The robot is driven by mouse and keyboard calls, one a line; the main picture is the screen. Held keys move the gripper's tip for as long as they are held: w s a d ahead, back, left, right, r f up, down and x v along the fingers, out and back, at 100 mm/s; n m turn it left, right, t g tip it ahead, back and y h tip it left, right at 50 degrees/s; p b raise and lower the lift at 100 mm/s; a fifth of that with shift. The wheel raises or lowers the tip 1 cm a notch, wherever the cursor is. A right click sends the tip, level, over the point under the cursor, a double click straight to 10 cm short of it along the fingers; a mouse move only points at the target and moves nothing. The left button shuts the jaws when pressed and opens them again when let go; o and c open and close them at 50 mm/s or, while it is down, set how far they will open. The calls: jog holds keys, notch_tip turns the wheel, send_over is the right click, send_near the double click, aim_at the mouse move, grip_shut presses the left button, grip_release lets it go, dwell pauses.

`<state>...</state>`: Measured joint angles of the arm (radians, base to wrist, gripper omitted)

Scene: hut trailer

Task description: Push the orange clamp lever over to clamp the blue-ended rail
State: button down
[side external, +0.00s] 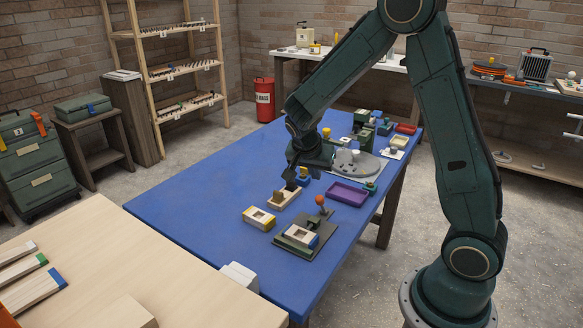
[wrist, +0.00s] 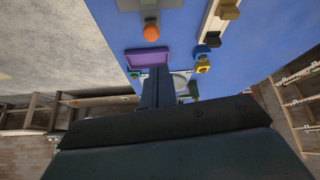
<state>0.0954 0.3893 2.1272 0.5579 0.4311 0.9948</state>
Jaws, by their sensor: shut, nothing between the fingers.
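The orange ball knob of the clamp lever (side external: 320,200) stands at the back of a dark clamp plate (side external: 282,241) on the blue table. It also shows at the top of the wrist view (wrist: 151,33). The blue-ended rail (side external: 300,235) is a short pale piece lying on that plate, its blue end to the right; I cannot make it out in the wrist view. My gripper (side external: 292,184) is shut and empty, pointing down behind and left of the knob, apart from it. Its dark fingers (wrist: 158,72) show in the wrist view, below the knob in the picture.
A yellow-ended block (side external: 258,218) lies left of the clamp. The table's left half is clear.

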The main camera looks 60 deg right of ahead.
jog(key=shift+a+r, duration=0.6)
jog(key=shift+a, duration=0.05)
jog(key=s+a+r+n+t+y, duration=0.2)
jog(key=s+a+r+n+y, duration=0.1)
jog(key=s+a+r+n, duration=0.4)
jog(key=s+a+r+n+t+y, duration=0.2)
jog(key=s+a+r+n, duration=0.5)
jog(key=s, duration=0.5)
jog(key=shift+s+a+r+n+t+y, duration=0.4)
jog(key=shift+a+n+y, duration=0.15)
jog(key=shift+n, duration=0.35)
